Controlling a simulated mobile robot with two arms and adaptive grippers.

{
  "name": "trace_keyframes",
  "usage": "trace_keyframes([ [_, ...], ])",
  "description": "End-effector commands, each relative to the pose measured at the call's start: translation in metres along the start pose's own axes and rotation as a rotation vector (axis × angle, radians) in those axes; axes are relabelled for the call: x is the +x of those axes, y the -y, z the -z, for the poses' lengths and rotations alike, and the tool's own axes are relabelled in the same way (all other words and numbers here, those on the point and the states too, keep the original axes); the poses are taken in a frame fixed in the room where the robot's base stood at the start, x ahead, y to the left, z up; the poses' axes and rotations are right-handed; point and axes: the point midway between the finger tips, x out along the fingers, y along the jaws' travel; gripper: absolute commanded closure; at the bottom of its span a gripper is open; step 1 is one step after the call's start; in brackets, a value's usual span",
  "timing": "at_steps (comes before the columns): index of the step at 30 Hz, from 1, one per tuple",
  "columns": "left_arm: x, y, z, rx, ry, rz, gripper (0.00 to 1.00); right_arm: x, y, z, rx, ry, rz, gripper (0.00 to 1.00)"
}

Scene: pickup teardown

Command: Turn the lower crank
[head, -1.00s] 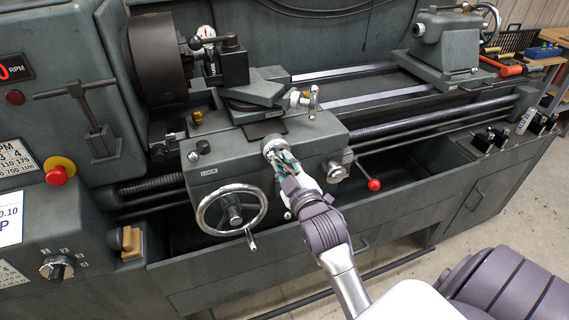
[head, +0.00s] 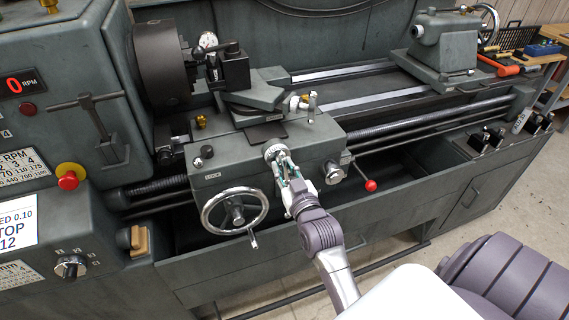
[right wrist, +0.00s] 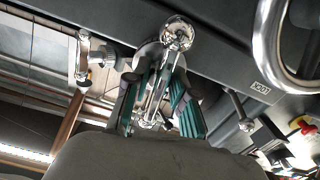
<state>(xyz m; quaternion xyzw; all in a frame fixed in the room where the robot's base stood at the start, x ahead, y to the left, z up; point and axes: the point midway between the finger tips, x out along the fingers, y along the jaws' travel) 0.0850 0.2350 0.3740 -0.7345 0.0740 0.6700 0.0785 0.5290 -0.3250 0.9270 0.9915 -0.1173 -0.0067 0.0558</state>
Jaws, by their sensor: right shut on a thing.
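The lower crank (head: 276,152) is a chrome crank on the front face of the lathe carriage, right of the large handwheel. My right gripper (head: 286,171) reaches it from below and in front, and its fingers are closed around it. In the right wrist view the crank's bright metal arm (right wrist: 157,98) lies between the green-padded fingers (right wrist: 158,105), and a chrome ball (right wrist: 177,33) shows beyond the fingertips. The gripper hides part of the crank in the head view. My left gripper is not in view.
The chrome handwheel (head: 235,211) is close on the left. A lever with a red knob (head: 370,185) and a dial (head: 334,173) are close on the right. A smaller upper crank (head: 312,106) stands above on the slide. The chip tray (head: 400,205) runs below.

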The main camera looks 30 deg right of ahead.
Motion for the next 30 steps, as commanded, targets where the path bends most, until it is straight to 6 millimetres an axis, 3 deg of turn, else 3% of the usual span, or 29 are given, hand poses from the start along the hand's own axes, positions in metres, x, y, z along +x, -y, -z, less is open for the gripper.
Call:
trace_keyframes([
  [22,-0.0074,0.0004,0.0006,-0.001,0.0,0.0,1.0,-0.0002,0.0004,-0.0009,0.096,0.001,0.0,1.0],
  [23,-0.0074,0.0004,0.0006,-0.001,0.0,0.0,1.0,-0.0002,0.0004,-0.0009,0.096,0.001,0.0,0.7],
  [24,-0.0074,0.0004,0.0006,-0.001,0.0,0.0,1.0,-0.0001,0.0004,-0.0009,0.096,0.001,0.0,0.64],
  [30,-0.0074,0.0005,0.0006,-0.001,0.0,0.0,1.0,-0.0001,0.0003,-0.0005,0.095,0.001,0.0,0.62],
])
